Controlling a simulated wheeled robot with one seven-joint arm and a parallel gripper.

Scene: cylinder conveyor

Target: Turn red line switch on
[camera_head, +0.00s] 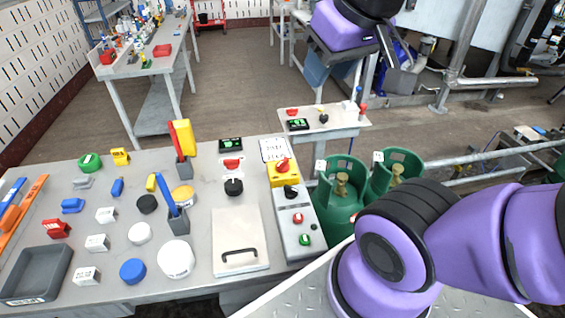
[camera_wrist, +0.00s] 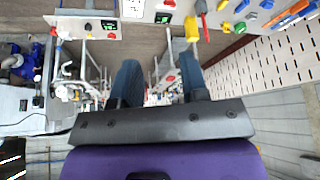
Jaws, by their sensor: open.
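Two red rotary switches stand beside lit displays, and I cannot tell which is the red line switch. One red switch (camera_head: 232,163) is on the main workbench (camera_head: 215,195), between a green-lit display (camera_head: 231,145) and a black knob (camera_head: 234,186). The other red switch (camera_head: 292,111) is on the small bench (camera_head: 340,117) behind, next to a second display (camera_head: 297,124); it also shows in the wrist view (camera_wrist: 111,36). My gripper is at the upper right in the head view, raised beyond the small bench. In the wrist view my gripper (camera_wrist: 158,65) is open, with nothing between its fingers.
A yellow box with a red knob (camera_head: 283,166) and a grey button panel (camera_head: 298,229) line the workbench's right edge. Green gas cylinders (camera_head: 341,190) stand beside it. Blocks, discs and a dark tray (camera_head: 36,274) fill the left. Pipes and rails (camera_head: 475,82) stand at the right.

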